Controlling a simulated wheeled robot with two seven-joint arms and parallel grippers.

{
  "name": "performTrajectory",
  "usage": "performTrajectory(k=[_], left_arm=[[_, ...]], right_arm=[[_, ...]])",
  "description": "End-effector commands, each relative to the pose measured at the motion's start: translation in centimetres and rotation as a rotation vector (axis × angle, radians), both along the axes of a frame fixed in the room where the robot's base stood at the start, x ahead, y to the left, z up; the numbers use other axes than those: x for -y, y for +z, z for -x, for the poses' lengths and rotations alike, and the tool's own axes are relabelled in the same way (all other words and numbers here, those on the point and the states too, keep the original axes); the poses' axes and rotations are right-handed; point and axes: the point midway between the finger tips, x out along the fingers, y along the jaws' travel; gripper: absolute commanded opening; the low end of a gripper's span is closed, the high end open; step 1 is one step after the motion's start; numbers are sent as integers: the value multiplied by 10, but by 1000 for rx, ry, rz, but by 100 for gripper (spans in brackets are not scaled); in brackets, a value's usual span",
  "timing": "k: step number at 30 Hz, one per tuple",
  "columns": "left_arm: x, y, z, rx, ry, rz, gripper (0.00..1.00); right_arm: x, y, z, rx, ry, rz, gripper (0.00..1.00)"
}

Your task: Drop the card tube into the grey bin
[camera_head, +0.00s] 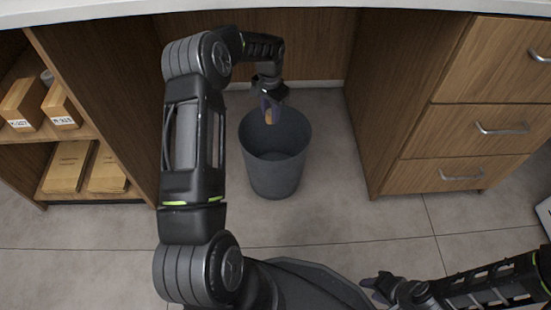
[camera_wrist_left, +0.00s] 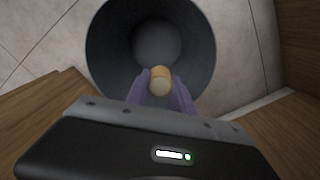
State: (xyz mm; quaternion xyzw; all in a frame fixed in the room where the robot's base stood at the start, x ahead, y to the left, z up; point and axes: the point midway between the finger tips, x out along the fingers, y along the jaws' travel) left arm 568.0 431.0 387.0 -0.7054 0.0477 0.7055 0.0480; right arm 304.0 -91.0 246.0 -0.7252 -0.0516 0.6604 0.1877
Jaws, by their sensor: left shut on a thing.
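The grey bin (camera_head: 275,165) stands on the floor in the bay under the counter, upright, its opening facing up. My left gripper (camera_head: 269,107) is over the back part of the bin's mouth, shut on the card tube (camera_head: 268,117), a small tan cylinder. In the left wrist view the card tube (camera_wrist_left: 160,80) sits between the purple fingertips (camera_wrist_left: 161,88), with the open mouth of the grey bin (camera_wrist_left: 105,55) beyond it. My right gripper (camera_head: 375,287) is low at the bottom of the head view, away from the bin; its jaw opening is unclear.
A wooden drawer unit (camera_head: 480,90) stands right of the bin. Left of it is a wooden panel (camera_head: 100,85) and shelves with cardboard boxes (camera_head: 22,104). The counter edge (camera_head: 300,4) runs above. The tiled floor (camera_head: 330,220) in front is clear.

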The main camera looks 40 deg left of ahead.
Motion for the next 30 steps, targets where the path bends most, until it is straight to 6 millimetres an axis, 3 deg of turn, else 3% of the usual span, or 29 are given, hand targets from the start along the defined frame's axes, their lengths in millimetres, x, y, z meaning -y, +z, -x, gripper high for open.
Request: performTrajectory(k=[10,23,24,30], left_arm=[[0,-42,0,0,0,1,0],[0,-48,0,0,0,0,0],[0,-48,0,0,0,0,31],[0,-48,0,0,0,0,47]], right_arm=[[-1,-33,-5,12,-7,2,36],[-1,-36,-6,17,-8,3,36],[-1,-36,-6,17,-8,3,36],[-1,-36,-6,17,-8,3,36]])
